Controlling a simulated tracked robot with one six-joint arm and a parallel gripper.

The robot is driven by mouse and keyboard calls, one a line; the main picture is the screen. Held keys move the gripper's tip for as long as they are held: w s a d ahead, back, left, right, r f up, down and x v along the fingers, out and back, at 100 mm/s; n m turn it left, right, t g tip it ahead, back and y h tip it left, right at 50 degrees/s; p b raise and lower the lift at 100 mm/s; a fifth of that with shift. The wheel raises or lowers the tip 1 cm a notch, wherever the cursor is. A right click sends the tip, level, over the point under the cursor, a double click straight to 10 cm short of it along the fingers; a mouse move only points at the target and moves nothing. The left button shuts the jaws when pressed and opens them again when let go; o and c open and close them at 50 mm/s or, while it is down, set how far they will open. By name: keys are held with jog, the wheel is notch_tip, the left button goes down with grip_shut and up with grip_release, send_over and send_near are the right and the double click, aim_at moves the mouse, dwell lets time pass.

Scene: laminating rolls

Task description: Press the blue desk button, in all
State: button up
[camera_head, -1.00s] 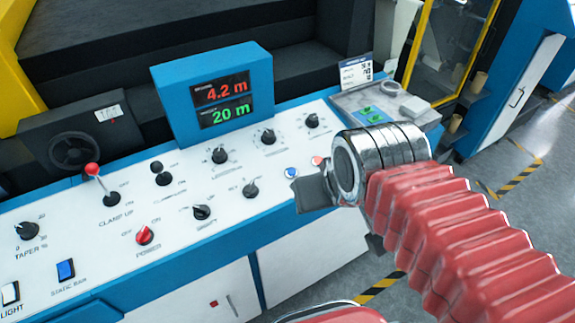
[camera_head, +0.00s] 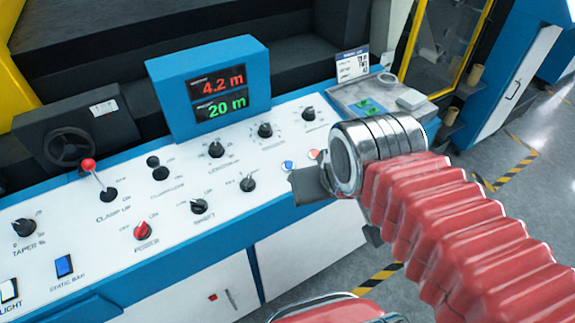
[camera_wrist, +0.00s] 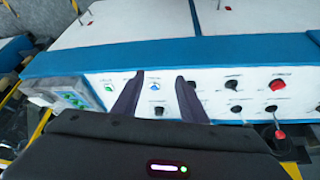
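The blue desk button (camera_head: 287,165) is a small round button on the white desk panel, just above and left of my gripper in the head view. It also shows in the wrist view (camera_wrist: 155,86), in the gap between the two fingers. My gripper (camera_head: 306,183) is seen from the side in the head view, and its fingers overlap there. In the wrist view my gripper (camera_wrist: 160,77) has its fingers apart with nothing held. Contact with the panel cannot be made out.
A small red button (camera_head: 313,155) sits right beside the blue one. Dial knobs (camera_head: 248,184), a red power knob (camera_head: 142,230) and a red-tipped lever (camera_head: 98,180) stand on the panel. A display (camera_head: 216,85) rises behind. A grey plate with green buttons (camera_head: 370,107) lies at right.

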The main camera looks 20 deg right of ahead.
grip_shut()
dwell(1.4)
